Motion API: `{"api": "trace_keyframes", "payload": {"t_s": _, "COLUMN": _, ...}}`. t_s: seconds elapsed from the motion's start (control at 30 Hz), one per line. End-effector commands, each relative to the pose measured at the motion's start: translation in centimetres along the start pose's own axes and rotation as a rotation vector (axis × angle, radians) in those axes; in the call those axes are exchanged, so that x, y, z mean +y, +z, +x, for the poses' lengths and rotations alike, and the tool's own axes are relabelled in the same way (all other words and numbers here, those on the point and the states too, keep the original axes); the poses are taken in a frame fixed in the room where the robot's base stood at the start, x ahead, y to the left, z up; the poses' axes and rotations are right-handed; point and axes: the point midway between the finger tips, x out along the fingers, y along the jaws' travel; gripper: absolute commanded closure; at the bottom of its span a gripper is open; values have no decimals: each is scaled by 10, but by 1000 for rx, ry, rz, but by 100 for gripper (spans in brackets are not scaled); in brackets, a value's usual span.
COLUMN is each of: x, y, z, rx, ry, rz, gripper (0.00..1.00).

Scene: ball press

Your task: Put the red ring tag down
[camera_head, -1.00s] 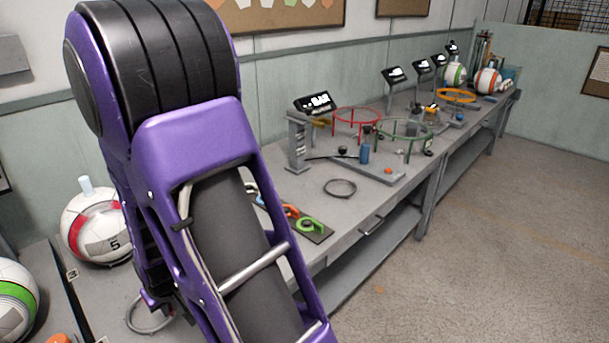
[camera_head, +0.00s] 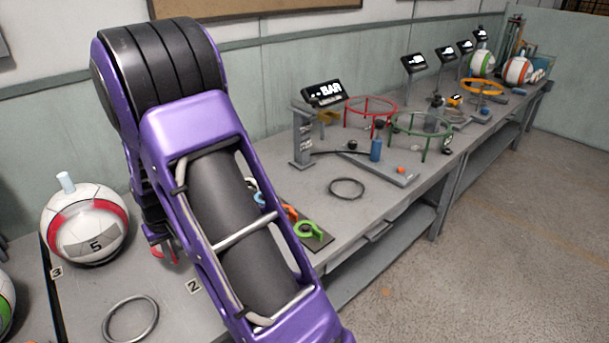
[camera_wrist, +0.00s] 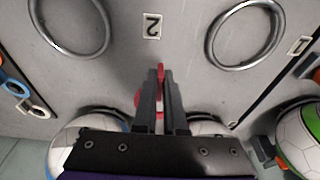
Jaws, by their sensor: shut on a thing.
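My gripper (camera_wrist: 160,84) is shut on the red ring tag (camera_wrist: 140,103) and points down at the grey bench top. In the wrist view, red shows between the fingertips and left of the fingers; the rest of the tag is hidden by them. In the head view a bit of the red tag (camera_head: 164,253) shows beside my arm, close over the bench near the number 2 plate (camera_head: 193,287). The plate also shows ahead of the fingertips in the wrist view (camera_wrist: 151,26). I cannot tell whether the tag touches the bench.
Steel rings (camera_wrist: 235,67) lie on both sides of the number plate. A red-striped ball (camera_head: 85,222) stands at left; a green-striped ball (camera_wrist: 306,140) is at the wrist view's right. Green (camera_head: 312,229) and other coloured tags sit on a dark board. Bare bench surrounds my fingertips.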

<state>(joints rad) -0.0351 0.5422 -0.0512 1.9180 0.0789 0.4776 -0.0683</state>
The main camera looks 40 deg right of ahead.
Motion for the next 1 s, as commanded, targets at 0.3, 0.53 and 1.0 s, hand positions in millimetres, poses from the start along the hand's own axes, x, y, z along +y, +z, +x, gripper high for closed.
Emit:
{"api": "trace_keyframes", "payload": {"t_s": 0.3, "x": 0, "y": -49, "z": -5, "rx": -127, "ry": 8, "rz": -4, "gripper": 100}}
{"api": "trace_keyframes", "payload": {"t_s": 0.53, "x": 0, "y": -52, "z": -7, "rx": -143, "ry": 10, "rz": -4, "gripper": 100}}
{"api": "trace_keyframes", "payload": {"t_s": 1.0, "x": 0, "y": -39, "z": 55, "rx": -141, "ry": 9, "rz": -5, "gripper": 100}}
